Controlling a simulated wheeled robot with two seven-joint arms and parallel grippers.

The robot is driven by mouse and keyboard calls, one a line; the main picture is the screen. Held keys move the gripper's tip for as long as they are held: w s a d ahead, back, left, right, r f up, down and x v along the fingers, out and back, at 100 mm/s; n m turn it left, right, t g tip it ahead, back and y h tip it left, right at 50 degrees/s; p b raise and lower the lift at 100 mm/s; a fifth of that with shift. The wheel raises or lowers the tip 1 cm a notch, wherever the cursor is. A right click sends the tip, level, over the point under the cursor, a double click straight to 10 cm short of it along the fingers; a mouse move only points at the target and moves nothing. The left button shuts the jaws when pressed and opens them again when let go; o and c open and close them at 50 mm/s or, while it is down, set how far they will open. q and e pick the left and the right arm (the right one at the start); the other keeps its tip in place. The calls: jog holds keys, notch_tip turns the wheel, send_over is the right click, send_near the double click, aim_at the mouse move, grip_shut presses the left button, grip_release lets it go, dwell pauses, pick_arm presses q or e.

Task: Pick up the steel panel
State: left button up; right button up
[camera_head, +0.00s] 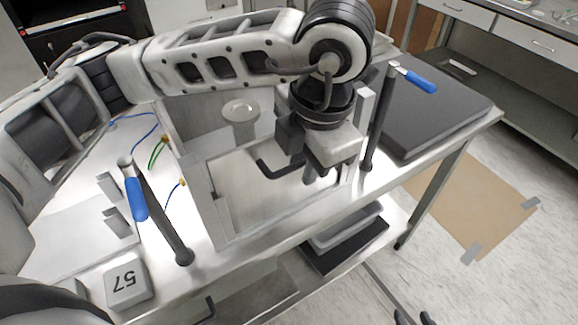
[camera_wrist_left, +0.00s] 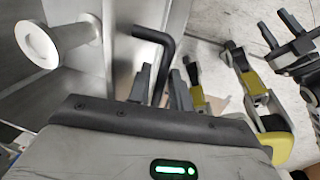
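The steel panel (camera_head: 240,195) stands upright at the front of a metal box on the cart, with a black bar handle (camera_head: 280,172) on its face. My left gripper (camera_head: 312,172) reaches down at the right part of this handle. In the left wrist view the black handle (camera_wrist_left: 150,35) bends down between the two fingers of my left gripper (camera_wrist_left: 160,88), which sit close on either side of it. The far part of the handle is hidden behind the gripper. My right gripper (camera_head: 414,319) shows only its dark, spread tips at the bottom edge, away from the panel and empty.
A dark slab (camera_head: 425,110) is on the right of the cart. The floor at right is open, with taped cardboard (camera_head: 475,205).

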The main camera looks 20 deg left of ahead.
pick_arm(q)
jog(key=shift+w+a+f, duration=0.15)
jog(key=shift+f, duration=0.75)
grip_shut()
dwell(0.7)
